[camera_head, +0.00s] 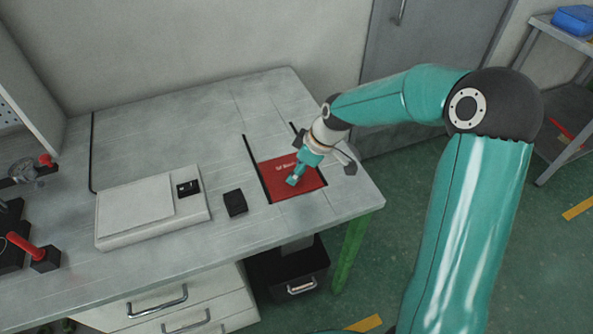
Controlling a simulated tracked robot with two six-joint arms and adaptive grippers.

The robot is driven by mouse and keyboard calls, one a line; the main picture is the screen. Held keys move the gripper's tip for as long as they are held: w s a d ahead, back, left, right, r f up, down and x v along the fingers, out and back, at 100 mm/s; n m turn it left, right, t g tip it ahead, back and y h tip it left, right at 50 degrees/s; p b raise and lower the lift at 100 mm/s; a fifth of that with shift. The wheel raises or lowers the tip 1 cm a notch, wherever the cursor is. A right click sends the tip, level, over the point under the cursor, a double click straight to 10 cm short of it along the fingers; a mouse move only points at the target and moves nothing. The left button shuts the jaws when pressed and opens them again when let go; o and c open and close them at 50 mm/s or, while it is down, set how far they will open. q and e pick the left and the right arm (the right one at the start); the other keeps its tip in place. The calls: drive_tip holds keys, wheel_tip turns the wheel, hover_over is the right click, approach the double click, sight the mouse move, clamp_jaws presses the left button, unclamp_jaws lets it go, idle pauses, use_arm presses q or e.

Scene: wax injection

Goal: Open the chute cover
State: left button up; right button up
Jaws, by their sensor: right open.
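The chute cover (277,186) is a flat red panel with small pale lettering, set into the table top. It lies between two black rails, at their near end. The rails run on behind it over grey surface. My right gripper (309,162) reaches down over the cover from the right and is open. A teal tip of it is over the middle of the red panel; I cannot tell whether it touches. The gripper hides part of the panel's right side and of the right rail. My left gripper is not in view.
A small black block (235,203) stands left of the cover. Further left is a pale flat device (135,212) with a small dark display. Red-handled equipment (38,255) stands at the far left. A black bin (290,272) is under the table (180,115). The table's back is clear.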

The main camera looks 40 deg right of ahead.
drive_tip(key=shift+x, duration=0.85)
clamp_jaws()
